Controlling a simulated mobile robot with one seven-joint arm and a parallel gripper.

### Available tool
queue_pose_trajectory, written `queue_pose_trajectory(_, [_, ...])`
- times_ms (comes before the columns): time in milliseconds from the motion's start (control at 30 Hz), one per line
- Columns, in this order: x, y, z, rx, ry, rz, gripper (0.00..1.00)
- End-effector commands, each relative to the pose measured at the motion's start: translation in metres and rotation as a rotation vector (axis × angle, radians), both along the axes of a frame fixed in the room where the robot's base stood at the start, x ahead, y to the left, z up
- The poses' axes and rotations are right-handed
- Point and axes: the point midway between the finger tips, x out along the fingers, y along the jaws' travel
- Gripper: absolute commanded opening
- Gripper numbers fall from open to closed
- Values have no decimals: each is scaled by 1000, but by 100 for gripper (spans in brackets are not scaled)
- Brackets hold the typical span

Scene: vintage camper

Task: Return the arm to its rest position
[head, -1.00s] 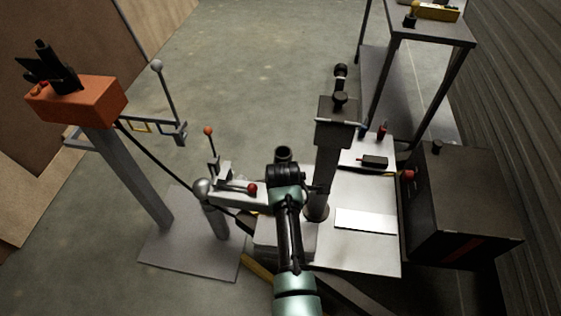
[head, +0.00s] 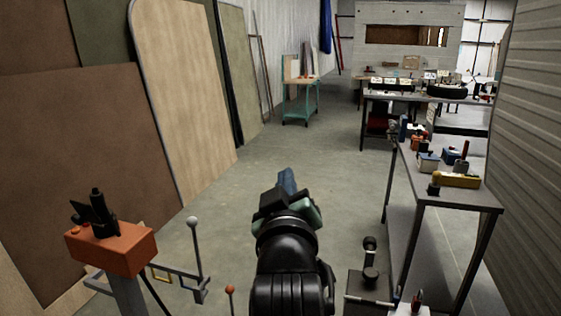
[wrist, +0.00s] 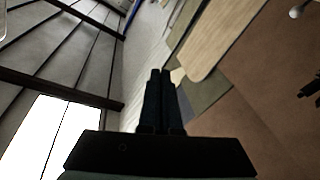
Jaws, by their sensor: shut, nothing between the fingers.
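My arm (head: 288,265) rises from the bottom middle of the head view. Its black links and pale green joint stand in front of the open floor. My gripper (head: 287,180) is at the far end of it, partly hidden behind the wrist. In the wrist view my gripper (wrist: 160,73) shows two dark fingers side by side, closed together with nothing between them. The wrist camera looks at the tilted roof, wall and boards, and no object is near the fingertips.
An orange box on a post (head: 110,250) stands at the left, with a ball-topped lever (head: 194,245) beside it. A metal table (head: 450,194) with small items stands at the right. Large boards (head: 185,95) lean at the left. The floor (head: 330,150) ahead is clear.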

Motion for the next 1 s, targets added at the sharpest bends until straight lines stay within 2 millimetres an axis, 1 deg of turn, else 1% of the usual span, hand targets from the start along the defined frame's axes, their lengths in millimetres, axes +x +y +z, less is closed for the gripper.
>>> queue_pose_trajectory(33, [-18,4,36,59,-96,12,0])
queue_pose_trajectory(67, [-30,5,56,96,-152,20,0])
queue_pose_trajectory(100, [-47,6,81,145,-224,35,0])
queue_pose_trajectory(167, [-75,8,116,217,-329,62,0])
queue_pose_trajectory(200, [-94,8,137,261,-397,82,0])
queue_pose_trajectory(267, [-125,9,166,325,-492,115,0])
queue_pose_trajectory(300, [-145,9,183,365,-553,141,0])
queue_pose_trajectory(367, [-177,9,205,422,-642,182,0])
queue_pose_trajectory(400, [-199,9,219,458,-699,210,0])
queue_pose_trajectory(433, [-216,9,228,484,-742,233,0])
queue_pose_trajectory(467, [-228,8,239,503,-770,251,0])
queue_pose_trajectory(500, [-220,8,259,498,-751,243,0])
queue_pose_trajectory(800, [-218,9,341,493,-745,240,0])
queue_pose_trajectory(900, [-217,9,360,493,-744,240,0])
queue_pose_trajectory(1000, [-217,9,370,492,-743,239,0])
